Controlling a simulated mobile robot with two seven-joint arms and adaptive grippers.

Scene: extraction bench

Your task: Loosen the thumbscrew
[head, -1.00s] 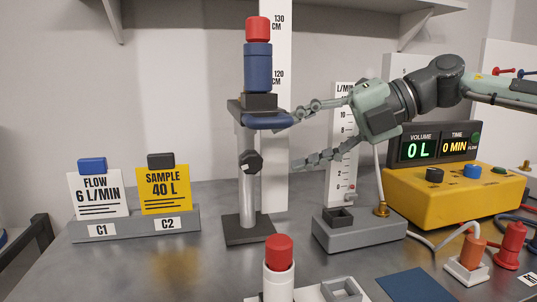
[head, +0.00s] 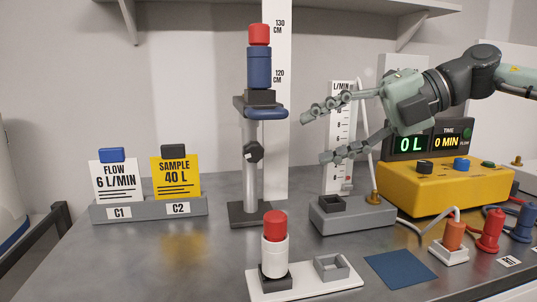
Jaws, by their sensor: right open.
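The thumbscrew is the dark knob (head: 253,152) on the upright metal post (head: 250,185) of the stand, in the middle of the head view. The post carries a blue collar (head: 265,112) and a dark seat holding a blue cylinder (head: 259,67) with a red cap (head: 259,35). My right gripper (head: 312,138) is open and empty, to the right of the post, its fingers spread and pointing left. It is apart from the knob and the collar. My left gripper is not in view.
A height scale (head: 277,170) stands behind the post. A flowmeter (head: 340,125) and a yellow pump box (head: 440,185) are at the right. A white tray (head: 310,286) with a red-capped white cylinder (head: 275,247) is in front. A card holder (head: 150,208) stands left.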

